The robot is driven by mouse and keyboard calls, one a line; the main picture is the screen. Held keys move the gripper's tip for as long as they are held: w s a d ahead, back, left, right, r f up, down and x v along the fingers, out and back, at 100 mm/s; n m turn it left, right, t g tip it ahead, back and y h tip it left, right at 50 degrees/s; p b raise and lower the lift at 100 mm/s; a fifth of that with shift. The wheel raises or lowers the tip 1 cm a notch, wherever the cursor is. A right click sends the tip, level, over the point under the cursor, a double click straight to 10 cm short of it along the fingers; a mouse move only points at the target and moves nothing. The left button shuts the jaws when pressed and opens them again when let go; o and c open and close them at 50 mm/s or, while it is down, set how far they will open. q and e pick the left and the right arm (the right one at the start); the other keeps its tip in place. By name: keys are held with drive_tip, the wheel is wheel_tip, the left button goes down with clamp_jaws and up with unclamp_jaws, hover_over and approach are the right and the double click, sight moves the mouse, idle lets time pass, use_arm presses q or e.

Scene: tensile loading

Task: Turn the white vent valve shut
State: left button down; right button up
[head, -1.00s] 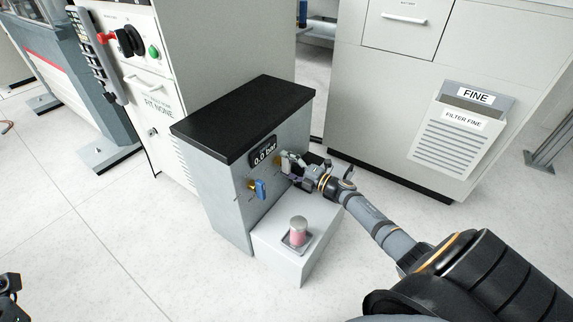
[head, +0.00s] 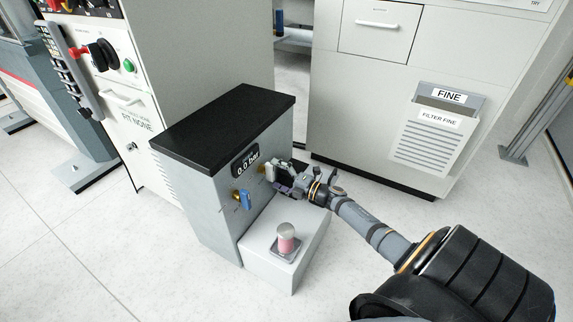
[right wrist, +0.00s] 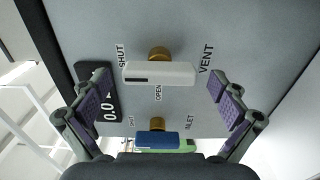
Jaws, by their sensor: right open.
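The white vent valve handle (right wrist: 160,73) lies crosswise in the right wrist view, on a brass stem on the grey panel. SHUT is printed near its left end, VENT near its right end, and OPEN below it. My right gripper (right wrist: 161,88) is open, with one finger off each end of the handle and gaps on both sides. In the head view my right gripper (head: 279,179) is at the panel's front and largely hides the white valve. My left gripper is not in view.
A blue inlet valve (right wrist: 157,140) sits below the white one; it also shows in the head view (head: 245,200). The display (head: 245,161) reads 0.0 bar. A pink cylinder (head: 286,238) stands on the low ledge under my right gripper. A cabinet (head: 375,110) stands behind.

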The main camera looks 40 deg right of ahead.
drive_tip(key=v, duration=1)
